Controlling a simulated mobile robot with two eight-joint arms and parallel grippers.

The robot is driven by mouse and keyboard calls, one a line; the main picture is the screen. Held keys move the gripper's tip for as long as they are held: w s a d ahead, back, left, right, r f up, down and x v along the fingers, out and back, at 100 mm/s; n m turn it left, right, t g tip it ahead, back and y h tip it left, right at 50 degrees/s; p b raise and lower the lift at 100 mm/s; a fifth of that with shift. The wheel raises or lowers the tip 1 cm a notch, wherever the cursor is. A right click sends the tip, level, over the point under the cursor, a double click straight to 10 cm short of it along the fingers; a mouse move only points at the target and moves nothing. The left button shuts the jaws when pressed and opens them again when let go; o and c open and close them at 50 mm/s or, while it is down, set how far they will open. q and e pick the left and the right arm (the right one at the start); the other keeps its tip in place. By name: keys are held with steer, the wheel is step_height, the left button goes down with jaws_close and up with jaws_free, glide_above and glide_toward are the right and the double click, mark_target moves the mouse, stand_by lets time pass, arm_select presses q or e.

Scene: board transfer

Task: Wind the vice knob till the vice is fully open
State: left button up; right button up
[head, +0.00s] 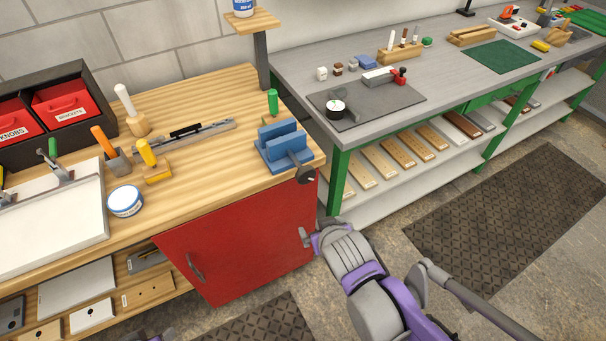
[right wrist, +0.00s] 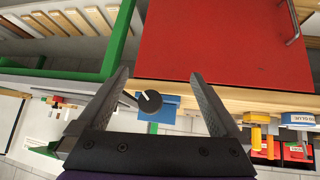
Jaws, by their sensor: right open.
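The blue vice (head: 275,157) sits at the right front corner of the wooden bench, with a gap showing between its two upright jaws. Its round dark knob (head: 306,175) sticks out past the bench edge on a short shaft. My right gripper (head: 305,237) is in front of the red cabinet, below the knob and apart from it. In the right wrist view, the gripper's two fingers (right wrist: 158,76) are spread and empty. The knob (right wrist: 150,101), with a white mark, appears between them, with the vice (right wrist: 172,107) behind. Only a sliver of my left arm shows at the bottom edge of the head view.
The red cabinet (head: 235,247) stands under the wooden bench (head: 215,165). A green cylinder (head: 273,101) stands behind the vice. A grey bench (head: 310,75) with a green leg (head: 339,180) is to the right. The air in front of the knob looks clear.

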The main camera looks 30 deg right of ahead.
mark_target(301, 169)
steer(key=w+d+r+m+t+h+b, duration=0.1)
steer(key=w+d+t+h+b, duration=0.2)
steer(key=w+d+t, duration=0.4)
steer(key=w+n+t+y, duration=0.1)
steer(key=w, duration=0.3)
steer(key=w+a+f+n+t+y, duration=0.1)
steer(key=w+y, duration=0.1)
steer(key=w, duration=0.2)
steer(key=w+a+f+n+y, duration=0.1)
steer(key=w+y, duration=0.1)
steer(key=w, duration=0.2)
steer(key=shift+a+t, duration=0.2)
steer(key=shift+t, duration=0.2)
arm_select(q)
steer(key=f, duration=0.2)
steer(key=s+f, duration=0.1)
steer(key=f, duration=0.2)
arm_select(e)
steer(key=shift+c, duration=0.2)
steer(key=c, duration=1.3)
arm_select(q)
steer(key=shift+b, duration=0.3)
